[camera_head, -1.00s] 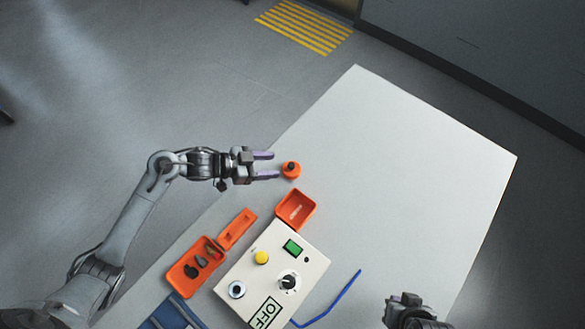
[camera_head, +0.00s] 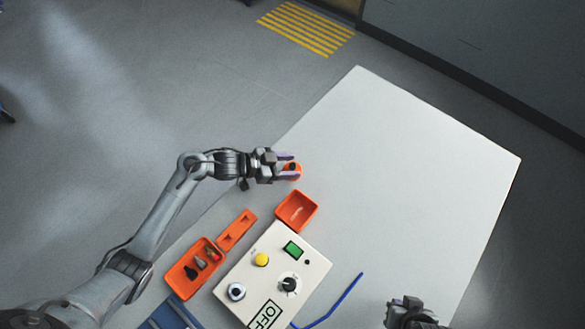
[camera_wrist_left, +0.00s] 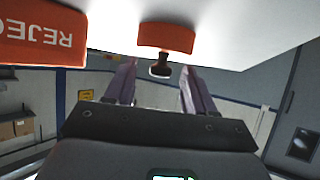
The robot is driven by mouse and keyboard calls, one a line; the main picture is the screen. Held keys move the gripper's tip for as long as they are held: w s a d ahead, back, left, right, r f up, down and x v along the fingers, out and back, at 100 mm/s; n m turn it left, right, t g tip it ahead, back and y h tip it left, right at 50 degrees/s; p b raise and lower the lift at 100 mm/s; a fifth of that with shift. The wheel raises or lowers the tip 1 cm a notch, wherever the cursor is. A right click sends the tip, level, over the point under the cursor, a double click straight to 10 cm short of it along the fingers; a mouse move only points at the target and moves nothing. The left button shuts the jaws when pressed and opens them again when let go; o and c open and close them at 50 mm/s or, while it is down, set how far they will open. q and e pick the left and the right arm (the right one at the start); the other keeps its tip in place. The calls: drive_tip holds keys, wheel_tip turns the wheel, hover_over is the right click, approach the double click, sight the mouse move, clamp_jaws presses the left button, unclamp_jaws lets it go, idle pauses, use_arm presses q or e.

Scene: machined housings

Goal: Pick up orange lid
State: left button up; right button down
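The orange lid (camera_head: 297,173) with a black knob lies on the white table, partly covered by my left gripper in the head view. It also shows in the left wrist view (camera_wrist_left: 166,37), with its black knob (camera_wrist_left: 160,70) pointing toward me between the fingers. My left gripper (camera_head: 291,166) is open, with one purple finger on each side of the knob. In the left wrist view its fingertips (camera_wrist_left: 158,72) show gaps to the knob. My right gripper (camera_head: 405,308) is at the bottom edge; its fingers are not clear.
An orange bin (camera_head: 297,210) stands just below the lid; its REJECT-like lettering shows in the wrist view. A control box (camera_head: 262,285), an open orange case (camera_head: 183,281) with small parts and a blue rod (camera_head: 345,292) lie nearer. The table's right side is clear.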

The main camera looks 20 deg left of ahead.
use_arm(q)
clamp_jaws()
